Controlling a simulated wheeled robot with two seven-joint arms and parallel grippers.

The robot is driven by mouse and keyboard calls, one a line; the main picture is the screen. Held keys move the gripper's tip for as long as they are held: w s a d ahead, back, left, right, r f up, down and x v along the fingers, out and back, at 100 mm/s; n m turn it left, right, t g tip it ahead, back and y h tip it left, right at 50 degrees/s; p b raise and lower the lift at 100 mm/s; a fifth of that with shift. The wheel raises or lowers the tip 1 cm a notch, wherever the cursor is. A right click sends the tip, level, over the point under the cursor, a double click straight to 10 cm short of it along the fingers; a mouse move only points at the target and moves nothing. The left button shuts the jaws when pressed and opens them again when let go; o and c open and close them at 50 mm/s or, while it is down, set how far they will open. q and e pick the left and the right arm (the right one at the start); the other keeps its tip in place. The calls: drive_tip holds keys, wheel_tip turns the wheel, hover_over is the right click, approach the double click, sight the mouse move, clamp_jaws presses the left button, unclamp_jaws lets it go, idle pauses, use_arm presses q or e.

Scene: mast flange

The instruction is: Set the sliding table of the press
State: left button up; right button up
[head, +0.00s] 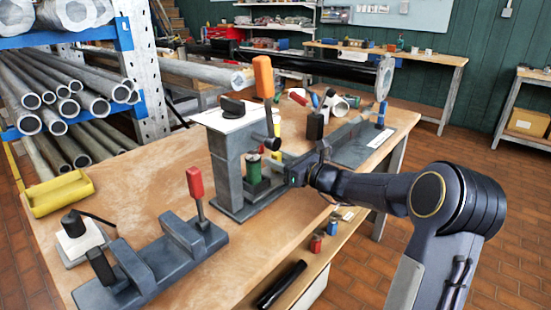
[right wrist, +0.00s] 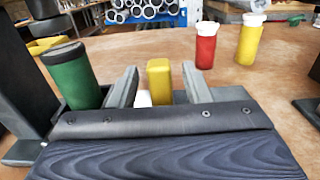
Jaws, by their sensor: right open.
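The grey press (head: 229,165) stands in the middle of the bench, with an orange-handled lever (head: 263,78) raised at its top. A green cylinder (head: 253,168) stands upright in a dark holder low at the press, which looks like the sliding table; the cylinder also shows in the right wrist view (right wrist: 70,78). A yellow upright block (right wrist: 160,82), perhaps the table's handle, is between the fingers of my right gripper (right wrist: 160,90), with gaps on both sides. My right gripper (head: 286,172) is open beside the press. My left gripper is out of view.
A grey clamp fixture with a red handle (head: 195,183) is at the bench's front left. A yellow tray (head: 58,194) lies at the left edge. A red bottle (right wrist: 206,48) and a yellow bottle (right wrist: 250,42) stand beyond my gripper. A pipe rack (head: 124,30) is behind left.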

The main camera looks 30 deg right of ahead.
drive_tip(key=shift+w+a, duration=0.25)
drive_tip(key=shift+w, duration=0.4)
